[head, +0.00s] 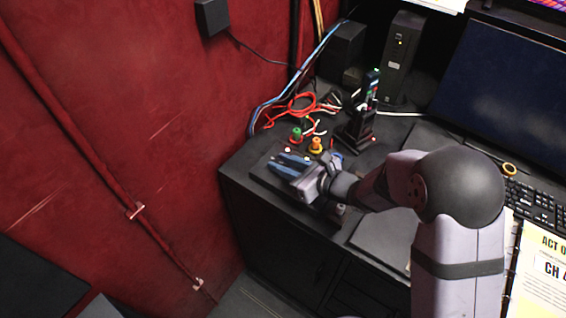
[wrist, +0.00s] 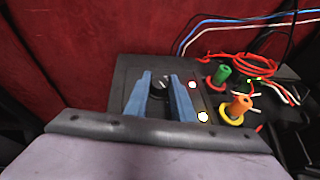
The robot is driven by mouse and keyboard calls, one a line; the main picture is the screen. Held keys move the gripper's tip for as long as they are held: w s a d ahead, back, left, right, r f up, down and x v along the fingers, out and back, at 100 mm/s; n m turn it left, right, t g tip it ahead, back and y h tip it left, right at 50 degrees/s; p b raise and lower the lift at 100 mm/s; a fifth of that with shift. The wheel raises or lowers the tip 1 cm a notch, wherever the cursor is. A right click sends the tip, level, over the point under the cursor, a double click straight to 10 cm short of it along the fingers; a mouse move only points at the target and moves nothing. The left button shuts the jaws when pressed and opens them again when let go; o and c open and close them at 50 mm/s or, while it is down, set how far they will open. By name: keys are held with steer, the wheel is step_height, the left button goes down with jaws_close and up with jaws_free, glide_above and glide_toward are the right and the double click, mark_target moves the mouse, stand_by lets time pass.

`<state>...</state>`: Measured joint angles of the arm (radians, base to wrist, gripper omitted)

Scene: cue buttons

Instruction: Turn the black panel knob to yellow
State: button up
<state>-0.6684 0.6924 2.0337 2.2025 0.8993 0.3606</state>
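The black panel (wrist: 125,72) lies on the dark desk beside the red wall; in the head view it is partly covered by my gripper (head: 279,163). The round black knob (wrist: 160,86) sits on it, with a pale line on its face. In the wrist view, my gripper (wrist: 159,76) has its two blue fingers apart, one on each side of the knob. I cannot tell whether they touch it. Two pale round spots, an upper one (wrist: 193,85) and a lower one (wrist: 203,117), are right of the knob. No yellow mark beside the knob is clear.
A green button (wrist: 224,72) and an orange button (wrist: 240,105) stand up right of the knob. Red cables (head: 300,106) and a black stand (head: 358,132) lie behind. A monitor (head: 505,85) and keyboard (head: 535,205) are on the right.

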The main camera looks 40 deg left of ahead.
steer(key=shift+n+g, duration=0.3)
steer(key=shift+g, duration=0.1)
jaws_close()
steer(key=shift+w+n+g, duration=0.2)
steer(key=shift+n+g, duration=0.5)
steer(key=shift+g, duration=0.1)
steer(key=shift+w+n+g, duration=0.15)
steer(key=shift+n+g, duration=0.55)
steer(key=shift+g, duration=0.1)
steer(key=n+g+h+b, duration=0.1)
steer(key=n+g, duration=0.2)
steer(key=shift+w+f+g, duration=0.1)
steer(key=shift+w+g, duration=0.05)
steer(key=shift+g, duration=0.15)
steer(key=shift+a+n+g+h, duration=0.1)
steer(key=shift+n+g+h, duration=0.3)
steer(key=shift+n+g, duration=0.25)
steer(key=shift+n+g+b, duration=0.25)
steer(key=shift+b, duration=0.05)
steer(key=o, duration=1)
jaws_free()
